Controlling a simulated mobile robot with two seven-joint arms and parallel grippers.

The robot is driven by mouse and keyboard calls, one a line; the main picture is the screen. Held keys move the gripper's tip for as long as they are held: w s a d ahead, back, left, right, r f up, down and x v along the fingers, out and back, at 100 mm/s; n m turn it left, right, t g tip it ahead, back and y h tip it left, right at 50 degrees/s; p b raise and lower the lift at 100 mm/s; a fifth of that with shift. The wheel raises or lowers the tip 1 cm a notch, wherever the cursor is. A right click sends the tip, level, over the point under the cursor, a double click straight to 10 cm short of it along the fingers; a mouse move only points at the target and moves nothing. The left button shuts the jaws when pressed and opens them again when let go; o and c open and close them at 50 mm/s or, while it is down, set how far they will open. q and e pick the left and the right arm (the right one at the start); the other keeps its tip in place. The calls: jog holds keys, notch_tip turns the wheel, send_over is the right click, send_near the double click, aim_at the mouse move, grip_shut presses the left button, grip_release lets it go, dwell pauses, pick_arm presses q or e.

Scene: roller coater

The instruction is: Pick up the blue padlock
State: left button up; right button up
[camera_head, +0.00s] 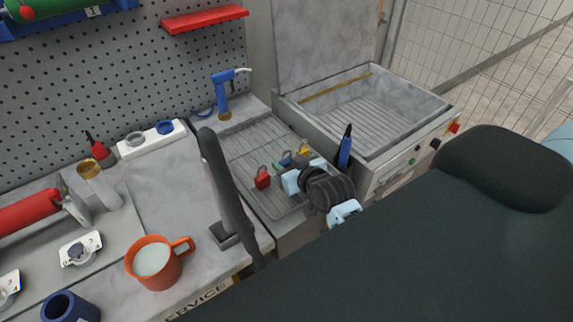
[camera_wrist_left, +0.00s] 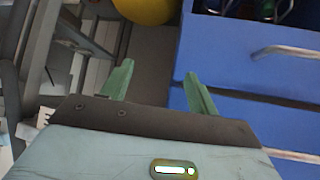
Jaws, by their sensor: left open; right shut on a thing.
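The blue padlock (camera_head: 286,156) shows as a small blue patch at the fingertips of my right gripper (camera_head: 293,161), over the wire-rack tray in the head view. The gripper reaches in from the lower right and is shut on it. The wrist and fingers hide most of the padlock, and I cannot tell whether it is clear of the rack. A red padlock (camera_head: 262,179) lies just left of the gripper, and a yellow padlock (camera_head: 304,150) is just beyond it. My left gripper (camera_wrist_left: 158,85) is open and empty in the left wrist view.
A metal basin (camera_head: 365,105) stands right of the rack tray (camera_head: 243,152). A blue pen-like tool (camera_head: 345,148) stands upright near my right wrist. An orange mug (camera_head: 157,262) sits on the bench at left. Blue drawers (camera_wrist_left: 245,65) are beside my left gripper.

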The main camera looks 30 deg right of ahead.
jog(key=r, duration=0.3)
jog(key=shift+s+d+r, duration=0.1)
jog(key=shift+s+d, duration=0.15)
jog(key=shift+s, duration=0.15)
pick_arm(q)
jog(key=shift+s+d+f+g+b, duration=0.2)
jog(key=shift+s+f+b, duration=0.35)
jog(key=shift+s+f, duration=0.1)
jog(key=shift+s+d+f+g+b, duration=0.15)
jog(key=shift+s+f+g+b, duration=0.05)
jog(key=shift+s+f+b, duration=0.4)
pick_arm(e)
jog(key=s+d, duration=0.3)
jog(key=s, duration=0.3)
jog(key=s+d+r, duration=0.1)
jog(key=s+d, duration=0.3)
jog(key=s, duration=0.3)
jog(key=shift+s+r, duration=0.2)
jog(key=shift+r, duration=0.1)
